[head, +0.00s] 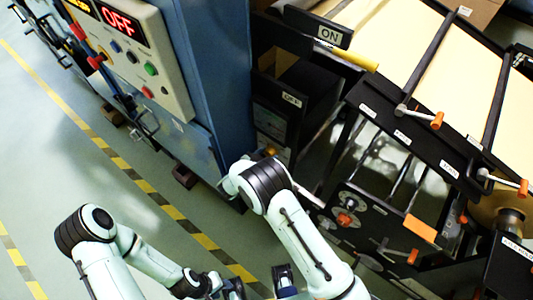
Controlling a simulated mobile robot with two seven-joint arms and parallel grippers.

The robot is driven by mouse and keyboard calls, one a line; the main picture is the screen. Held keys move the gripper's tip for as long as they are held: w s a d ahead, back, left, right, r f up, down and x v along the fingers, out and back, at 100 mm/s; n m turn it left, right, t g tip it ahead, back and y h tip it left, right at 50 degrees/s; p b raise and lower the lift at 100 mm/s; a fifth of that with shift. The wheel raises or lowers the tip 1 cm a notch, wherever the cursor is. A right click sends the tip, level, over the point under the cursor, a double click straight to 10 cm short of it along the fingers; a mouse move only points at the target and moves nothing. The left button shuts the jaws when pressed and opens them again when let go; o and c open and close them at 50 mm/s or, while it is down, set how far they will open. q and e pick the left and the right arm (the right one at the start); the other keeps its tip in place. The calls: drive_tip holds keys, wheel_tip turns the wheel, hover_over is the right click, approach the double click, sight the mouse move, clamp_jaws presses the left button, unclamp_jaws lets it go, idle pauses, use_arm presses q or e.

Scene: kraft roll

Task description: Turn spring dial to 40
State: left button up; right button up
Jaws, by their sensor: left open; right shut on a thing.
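The spring dial appears to be on the dark side panel of the roll machine, where a round dark dial (350,198) sits above an orange knob (345,219). Its numbers are too small to read. My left gripper (236,289) is low in the middle, open, well left of the panel, and partly cut off by the bottom edge. My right arm rises from the bottom and bends left of the panel. Its gripper cannot be made out; the arm seems to hide it.
A blue cabinet (205,70) with a control box (140,55) reading OFF stands at the upper left. Brown paper (400,40) lies across the machine, with orange-handled cranks (437,121) along its edge. An orange tag (420,228) is right of the dial. Striped floor (125,165) is clear at left.

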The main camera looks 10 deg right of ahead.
drive_tip(key=shift+n+h+p, duration=0.3)
idle(0.5)
drive_tip(key=o, duration=1)
drive_tip(key=shift+o, duration=0.2)
drive_tip(key=v, duration=1.3)
drive_tip(key=shift+a+r, duration=0.15)
drive_tip(key=shift+r, duration=0.1)
